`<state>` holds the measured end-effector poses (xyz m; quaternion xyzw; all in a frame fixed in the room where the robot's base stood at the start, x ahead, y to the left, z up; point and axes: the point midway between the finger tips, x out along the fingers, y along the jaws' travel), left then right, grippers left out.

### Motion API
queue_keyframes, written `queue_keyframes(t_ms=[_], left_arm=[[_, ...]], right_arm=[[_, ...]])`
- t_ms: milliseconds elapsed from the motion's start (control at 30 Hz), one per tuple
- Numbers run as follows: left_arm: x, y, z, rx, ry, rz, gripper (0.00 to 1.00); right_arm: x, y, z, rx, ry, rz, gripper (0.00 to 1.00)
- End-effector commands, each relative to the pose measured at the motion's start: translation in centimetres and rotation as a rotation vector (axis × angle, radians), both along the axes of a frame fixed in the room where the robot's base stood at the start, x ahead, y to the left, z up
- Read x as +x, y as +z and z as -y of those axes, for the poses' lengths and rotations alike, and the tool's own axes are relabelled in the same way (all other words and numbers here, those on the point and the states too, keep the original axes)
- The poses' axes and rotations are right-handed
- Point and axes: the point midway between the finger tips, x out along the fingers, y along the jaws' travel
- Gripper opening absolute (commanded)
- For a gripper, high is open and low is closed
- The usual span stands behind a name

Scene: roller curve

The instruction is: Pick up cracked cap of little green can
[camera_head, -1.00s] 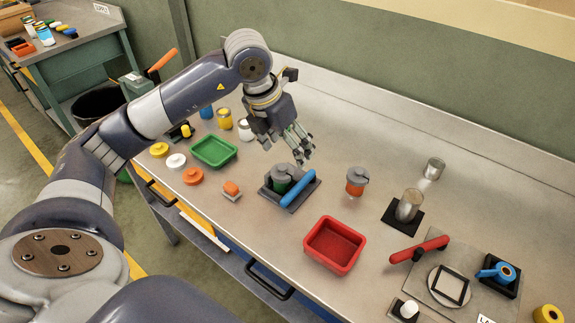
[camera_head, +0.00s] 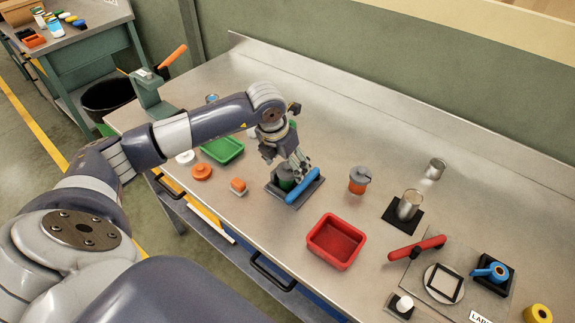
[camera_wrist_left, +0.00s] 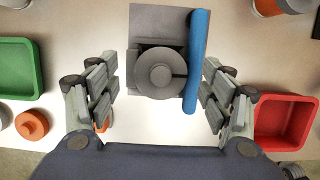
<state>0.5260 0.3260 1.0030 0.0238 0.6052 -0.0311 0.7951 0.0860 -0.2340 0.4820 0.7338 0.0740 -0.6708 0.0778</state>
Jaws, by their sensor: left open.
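The little green can (camera_head: 285,184) stands in a dark grey fixture with a blue handle (camera_head: 303,186) on the bench. Its grey round cap (camera_wrist_left: 161,73) has a raised centre knob and a dark slit towards the right in the wrist view. That view looks down on the cap, which hides the can's body. My left gripper (camera_head: 299,166) is directly over the fixture, fingers pointing down. In the wrist view its open fingers (camera_wrist_left: 158,85) are spread on either side of the cap, apart from it, with nothing held. My right gripper is in neither view.
A green tray (camera_head: 240,146) lies left of the fixture and a red tray (camera_head: 312,242) lies front right. An orange can with a grey cap (camera_head: 358,180) stands to the right. Orange (camera_head: 202,172) and white (camera_head: 185,157) caps lie near the front edge.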

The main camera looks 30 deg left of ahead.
Motion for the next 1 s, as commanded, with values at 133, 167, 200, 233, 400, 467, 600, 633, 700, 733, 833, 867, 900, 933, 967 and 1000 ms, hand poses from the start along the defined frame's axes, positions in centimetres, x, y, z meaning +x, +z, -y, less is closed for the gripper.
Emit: queue_keyframes(t_ms=[133,167,200,233,400,467,600,633,700,733,833,867,900,933,967,1000], left_arm=[[0.1,-0.2,0.0,-0.001,0.0,0.001,0.74],[0.1,-0.2,0.0,-0.001,0.0,0.001,0.74],[0.1,-0.2,0.0,-0.001,0.0,0.001,0.74],[0.1,-0.2,0.0,-0.001,0.0,0.001,0.69],[0.1,-0.1,0.0,-0.001,0.0,0.001,0.41],[0.1,-0.1,0.0,-0.001,0.0,0.001,0.4],[0.1,-0.1,0.0,-0.001,0.0,0.002,0.4],[0.1,-0.1,0.0,-0.001,0.0,0.002,0.4],[0.1,-0.1,0.0,0.0,0.0,0.002,0.4],[0.1,-0.1,0.0,0.0,0.0,0.002,0.4],[0.1,0.1,0.0,0.0,0.0,0.003,0.4],[0.1,0.2,0.0,0.0,0.0,0.004,0.4],[0.2,0.3,0.0,0.0,0.0,0.005,0.4],[0.2,0.5,0.0,0.0,0.0,0.006,0.4],[0.2,0.7,0.0,0.0,0.0,0.006,0.4],[0.2,1.1,0.0,0.0,0.0,0.006,0.4]], right_arm=[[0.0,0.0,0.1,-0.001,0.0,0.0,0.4],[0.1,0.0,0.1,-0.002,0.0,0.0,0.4],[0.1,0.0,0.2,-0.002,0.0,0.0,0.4],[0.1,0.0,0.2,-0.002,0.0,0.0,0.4],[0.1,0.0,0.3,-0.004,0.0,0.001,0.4],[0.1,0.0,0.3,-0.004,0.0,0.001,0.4],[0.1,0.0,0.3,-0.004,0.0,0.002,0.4],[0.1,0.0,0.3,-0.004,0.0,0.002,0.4],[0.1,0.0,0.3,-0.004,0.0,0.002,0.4],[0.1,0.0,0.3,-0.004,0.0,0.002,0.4],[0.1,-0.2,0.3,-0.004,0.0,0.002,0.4],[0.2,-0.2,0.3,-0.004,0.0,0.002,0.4],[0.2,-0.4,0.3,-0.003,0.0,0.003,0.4],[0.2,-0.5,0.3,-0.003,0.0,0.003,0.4],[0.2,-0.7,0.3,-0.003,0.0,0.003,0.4],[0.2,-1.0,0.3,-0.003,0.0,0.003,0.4]])
